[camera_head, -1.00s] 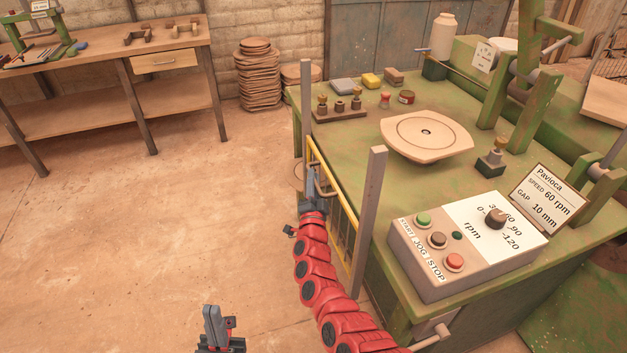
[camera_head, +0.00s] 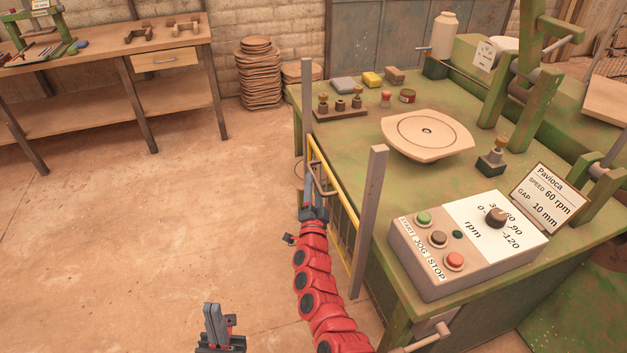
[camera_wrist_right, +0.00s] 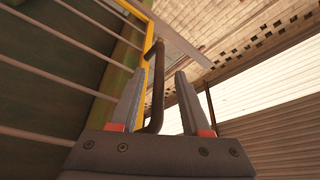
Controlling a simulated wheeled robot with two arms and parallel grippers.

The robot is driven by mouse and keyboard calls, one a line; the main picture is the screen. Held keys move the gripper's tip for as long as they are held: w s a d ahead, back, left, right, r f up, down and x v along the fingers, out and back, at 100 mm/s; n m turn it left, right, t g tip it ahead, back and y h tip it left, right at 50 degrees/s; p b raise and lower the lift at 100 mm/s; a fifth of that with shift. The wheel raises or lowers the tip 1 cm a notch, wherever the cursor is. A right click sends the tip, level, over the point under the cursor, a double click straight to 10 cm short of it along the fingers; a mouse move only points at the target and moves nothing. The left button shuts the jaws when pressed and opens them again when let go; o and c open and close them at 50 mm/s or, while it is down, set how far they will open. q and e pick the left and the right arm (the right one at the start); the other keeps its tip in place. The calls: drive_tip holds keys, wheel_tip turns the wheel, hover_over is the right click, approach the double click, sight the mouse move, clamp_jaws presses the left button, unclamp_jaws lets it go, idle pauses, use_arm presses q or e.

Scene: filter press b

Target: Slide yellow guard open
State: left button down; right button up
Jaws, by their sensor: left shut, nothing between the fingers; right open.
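The yellow guard (camera_head: 340,218) is a railed frame between two grey posts on the left side of the green machine. Its bent bar handle (camera_head: 323,186) sticks out near the far post. My right gripper (camera_head: 314,192) is at this handle. In the right wrist view, the guard's yellow edge (camera_wrist_right: 146,28) shows behind the brown handle (camera_wrist_right: 156,80). The open fingers of my right gripper (camera_wrist_right: 157,88) stand on both sides of the handle, with a gap on the right; contact on the left is unclear. My left gripper (camera_head: 212,312) is shut and empty, low over the floor, away from the guard.
The near grey post (camera_head: 368,220) stands right of my right arm. A control box (camera_head: 465,245) with buttons and a dial sits on the machine's near corner. The floor left of the guard is clear.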

drive_tip(key=v, duration=1.4)
drive_tip(key=shift+s+b, duration=0.35)
drive_tip(key=shift+f, duration=0.1)
